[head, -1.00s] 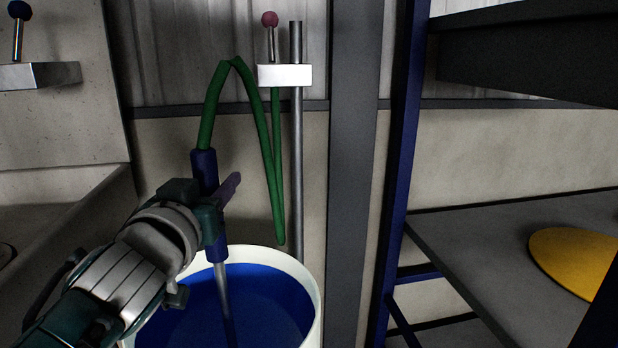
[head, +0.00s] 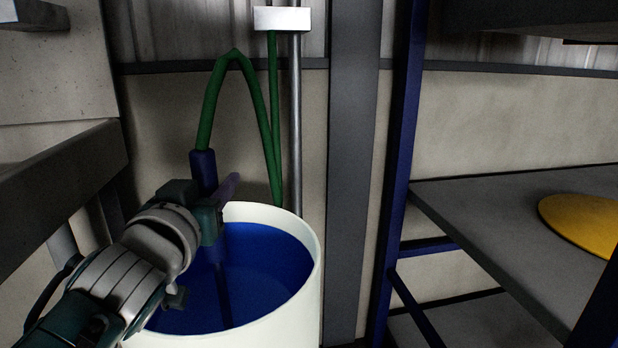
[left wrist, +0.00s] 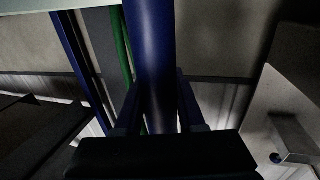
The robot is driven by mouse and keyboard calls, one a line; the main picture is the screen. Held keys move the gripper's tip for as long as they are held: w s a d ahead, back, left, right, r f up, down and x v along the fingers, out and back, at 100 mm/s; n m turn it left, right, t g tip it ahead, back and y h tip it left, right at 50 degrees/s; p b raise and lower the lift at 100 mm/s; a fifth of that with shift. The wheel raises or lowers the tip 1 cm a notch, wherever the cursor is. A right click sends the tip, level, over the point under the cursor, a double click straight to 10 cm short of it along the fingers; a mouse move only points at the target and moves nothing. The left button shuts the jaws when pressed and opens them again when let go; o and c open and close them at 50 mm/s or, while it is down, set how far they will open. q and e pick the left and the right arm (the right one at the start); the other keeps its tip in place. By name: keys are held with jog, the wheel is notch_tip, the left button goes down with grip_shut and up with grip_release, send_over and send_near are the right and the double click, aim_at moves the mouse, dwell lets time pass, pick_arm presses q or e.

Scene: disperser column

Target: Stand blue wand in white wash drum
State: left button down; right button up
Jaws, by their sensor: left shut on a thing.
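The blue wand (head: 203,170) stands nearly upright with a green hose (head: 212,105) running from its top. My left gripper (head: 208,212) is shut around the wand's handle at the drum's left rim. The wand's lower part reaches down inside the white wash drum (head: 290,322), in front of its blue inside; whether its tip touches the bottom cannot be told. In the left wrist view the blue handle (left wrist: 150,50) lies between the two fingers (left wrist: 158,118). My right gripper is not in view.
The hose loops up to a white wall bracket (head: 282,18) beside a grey pipe (head: 297,130). A blue post (head: 397,170) and a grey shelf (head: 510,240) with a yellow disc (head: 585,222) stand to the right. A grey ledge (head: 60,190) is at left.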

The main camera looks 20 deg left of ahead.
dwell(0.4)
pick_arm(q)
jog(key=c, duration=0.5)
grip_release()
jog(key=shift+o, duration=0.3)
jog(key=shift+f, duration=0.15)
